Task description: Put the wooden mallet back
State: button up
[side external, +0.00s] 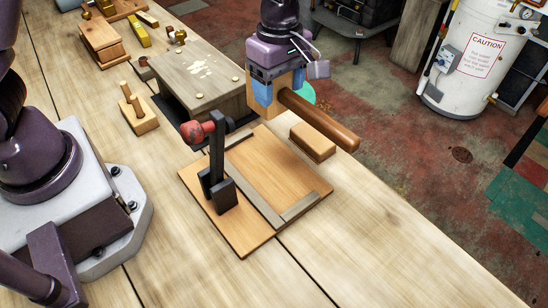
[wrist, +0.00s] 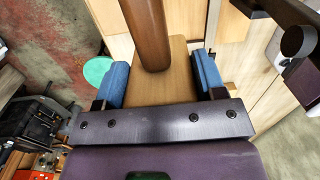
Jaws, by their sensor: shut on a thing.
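The wooden mallet has a pale block head (side external: 263,106) and a long round brown handle (side external: 325,122). My gripper (side external: 280,88) is shut on the head, with a blue fingertip on either side. The handle points down to the right in the side view, over the bench's far edge area. In the wrist view, the head (wrist: 178,85) sits between the blue pads of my gripper (wrist: 163,82), and the handle (wrist: 147,35) runs toward the top. The mallet appears held above the bench.
A wooden board (side external: 285,170) carries an upright dark clamp with a red knob (side external: 198,132). A loose wood block (side external: 313,142) lies beside it. A grey box (side external: 208,90) and a small two-peg block (side external: 139,118) stand behind. The near-right bench is clear.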

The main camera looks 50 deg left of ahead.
jog(key=s+d+f+m, duration=0.1)
jog(key=s+d+f, duration=0.15)
jog(key=d, duration=0.25)
jog(key=f, duration=0.9)
jog(key=shift+a+f, duration=0.2)
jog(key=shift+a, duration=0.1)
jog(key=shift+f, duration=0.15)
jog(key=o, duration=1.1)
jog(key=shift+o, duration=0.2)
